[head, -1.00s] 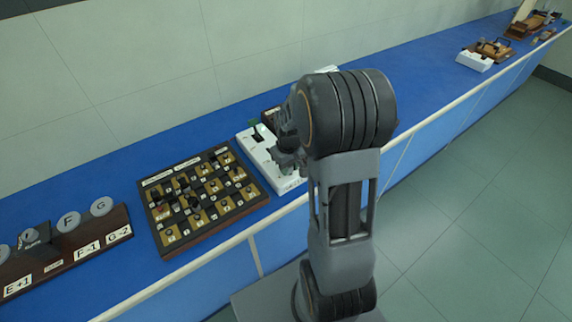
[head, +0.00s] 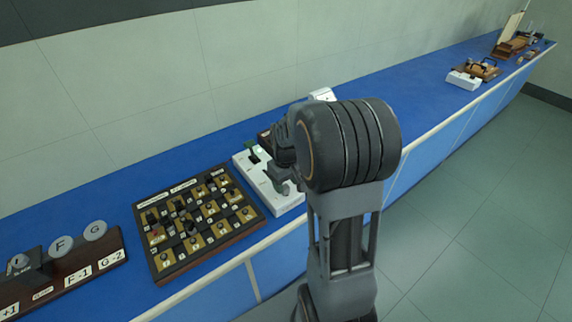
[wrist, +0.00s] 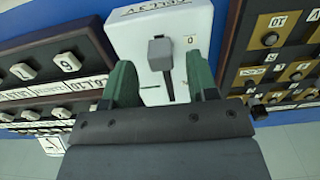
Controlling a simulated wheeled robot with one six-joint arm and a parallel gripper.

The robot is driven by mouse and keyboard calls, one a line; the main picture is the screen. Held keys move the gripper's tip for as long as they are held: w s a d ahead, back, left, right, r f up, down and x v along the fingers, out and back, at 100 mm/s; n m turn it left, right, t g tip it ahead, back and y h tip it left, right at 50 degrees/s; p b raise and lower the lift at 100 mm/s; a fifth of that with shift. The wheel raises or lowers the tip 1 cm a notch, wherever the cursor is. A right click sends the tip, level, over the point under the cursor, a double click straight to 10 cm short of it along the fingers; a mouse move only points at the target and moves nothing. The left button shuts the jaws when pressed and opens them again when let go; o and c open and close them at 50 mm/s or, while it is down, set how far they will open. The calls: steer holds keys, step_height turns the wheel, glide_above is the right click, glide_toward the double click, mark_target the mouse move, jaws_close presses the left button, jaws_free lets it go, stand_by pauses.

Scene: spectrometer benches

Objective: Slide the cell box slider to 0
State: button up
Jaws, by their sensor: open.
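The white cell box (wrist: 190,20) fills the top middle of the wrist view. Its grey slider knob (wrist: 161,50) stands on a dark slot that runs down the picture from it. A small label reading 0 (wrist: 190,42) is just right of the knob. My gripper (wrist: 161,68) is open, with one green finger on each side of the knob and slot. I cannot tell whether either finger touches the knob. In the head view, the white box (head: 247,176) is partly hidden behind my dark wrist.
A panel with a gold-and-black checkered face (head: 200,222) sits left of the box in the head view. Further left is a dark panel with round F and G buttons (head: 72,268). Another dark panel with numbered knobs (wrist: 50,70) is left in the wrist view. More instruments (head: 473,75) stand far right along the blue bench.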

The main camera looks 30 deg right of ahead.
mark_target(286, 187)
step_height(286, 187, up, 11)
stand_by(0.4)
stand_by(0.4)
steer(key=s+a+m+t, duration=0.1)
steer(key=s+a+t, duration=0.3)
steer(key=s+a, duration=0.6)
steer(key=shift+s+a+r, duration=0.2)
steer(key=shift+s+a, duration=0.05)
steer(key=shift+s, duration=0.7)
steer(key=shift+d, duration=0.1)
